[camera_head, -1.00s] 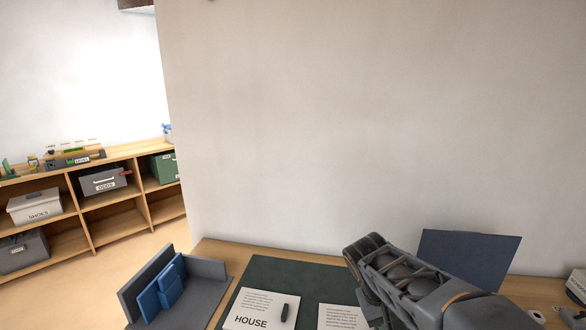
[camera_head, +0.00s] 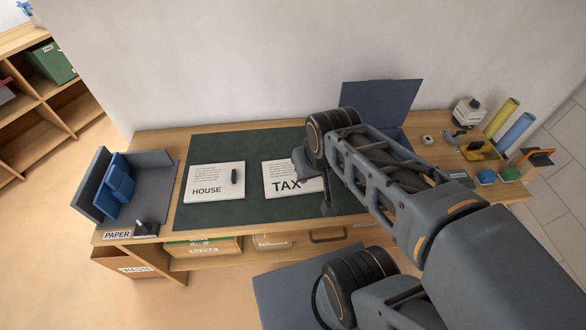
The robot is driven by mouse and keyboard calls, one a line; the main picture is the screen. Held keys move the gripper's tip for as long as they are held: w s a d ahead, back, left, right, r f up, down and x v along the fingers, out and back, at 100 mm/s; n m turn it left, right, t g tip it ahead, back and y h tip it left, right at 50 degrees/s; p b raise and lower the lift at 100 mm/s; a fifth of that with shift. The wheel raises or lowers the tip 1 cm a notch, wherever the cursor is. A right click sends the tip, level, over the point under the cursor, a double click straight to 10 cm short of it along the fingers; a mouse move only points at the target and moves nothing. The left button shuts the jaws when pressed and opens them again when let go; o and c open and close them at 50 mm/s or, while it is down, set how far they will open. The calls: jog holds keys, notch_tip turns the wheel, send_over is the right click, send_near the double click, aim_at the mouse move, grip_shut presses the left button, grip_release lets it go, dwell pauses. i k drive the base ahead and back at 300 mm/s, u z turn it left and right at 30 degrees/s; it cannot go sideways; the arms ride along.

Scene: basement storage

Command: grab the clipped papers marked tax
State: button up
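The clipped papers marked TAX (camera_head: 279,177) lie flat on the dark green mat (camera_head: 258,145) on the desk. My arm covers their right part, and their clip is hidden. My gripper (camera_head: 326,207) hangs at the right edge of these papers, pointing down. Its fingers are small and partly covered, so I cannot tell if they are open or touching the papers.
A grey paper holder (camera_head: 153,190) with blue blocks stands at the desk's left end. A dark blue open box (camera_head: 382,98) stands behind my arm. Bottles, yellow and blue rolls (camera_head: 502,117) and small items crowd the right end.

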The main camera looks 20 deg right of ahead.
aim_at(280, 177)
jog(key=z, duration=0.05)
jog(key=k, duration=0.5)
jog(key=u, duration=2.15)
jog(key=i, duration=1.45)
jog(key=z, duration=2.85)
